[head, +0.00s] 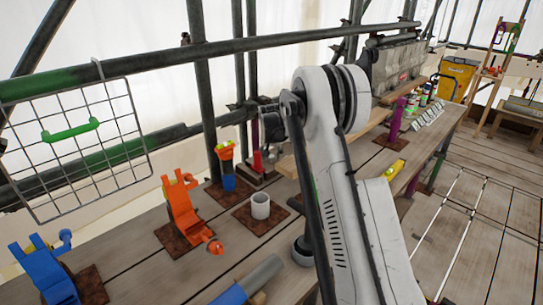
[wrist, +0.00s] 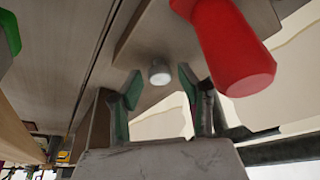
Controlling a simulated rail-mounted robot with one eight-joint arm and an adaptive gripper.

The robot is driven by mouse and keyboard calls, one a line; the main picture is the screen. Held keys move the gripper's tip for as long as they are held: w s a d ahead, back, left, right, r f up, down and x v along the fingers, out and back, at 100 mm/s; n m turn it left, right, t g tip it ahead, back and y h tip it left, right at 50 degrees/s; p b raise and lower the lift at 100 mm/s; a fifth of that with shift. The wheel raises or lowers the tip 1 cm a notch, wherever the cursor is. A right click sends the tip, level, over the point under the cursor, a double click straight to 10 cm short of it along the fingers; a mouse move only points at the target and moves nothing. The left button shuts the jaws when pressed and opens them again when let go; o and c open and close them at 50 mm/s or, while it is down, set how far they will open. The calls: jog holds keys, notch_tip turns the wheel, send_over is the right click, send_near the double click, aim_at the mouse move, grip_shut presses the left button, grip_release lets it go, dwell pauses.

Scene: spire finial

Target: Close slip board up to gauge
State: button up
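My gripper (wrist: 160,88) is open in the wrist view, its green-padded fingers spread apart. A small pale round knob (wrist: 160,72) shows between the fingertips, on a grey-brown board (wrist: 140,42) that may be the slip board. I cannot tell whether the fingers touch the knob. A red handle (wrist: 235,50) stands close to the right of the fingers. In the head view a red piece (head: 257,163) stands on a dark base at the back of the bench, and a pale plank (head: 288,166) lies to its right, partly behind my arm. I cannot single out the gauge.
Bottles stand farther right.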

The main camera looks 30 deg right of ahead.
jog(key=shift+r, duration=0.1)
jog(key=v, duration=1.1)
jog(key=shift+s+r, duration=0.2)
jog(key=shift+r, duration=0.15)
jog(key=shift+a, duration=0.1)
jog(key=s+a+r+n+t, duration=0.1)
jog(key=s+a+r, duration=0.4)
jog(key=s, duration=0.3)
jog(key=s+a+r+n, duration=0.1)
jog(key=s+a+r, duration=0.3)
jog(key=s, duration=0.4)
jog(key=s+a+r+n+t, duration=0.1)
jog(key=s+a+r, duration=0.4)
jog(key=s, duration=0.2)
jog(key=s+a+f, duration=0.2)
jog(key=s, duration=0.6)
jog(key=s+a+f+n+y, duration=0.1)
jog(key=s+a+f, duration=0.1)
jog(key=s, duration=0.6)
jog(key=s+a+f+n+t+y, duration=0.1)
jog(key=s+a+f, duration=0.1)
jog(key=s, duration=0.6)
jog(key=shift+s+a+f, duration=0.2)
jog(key=shift+s+a, duration=0.15)
jog(key=shift+a, duration=0.35)
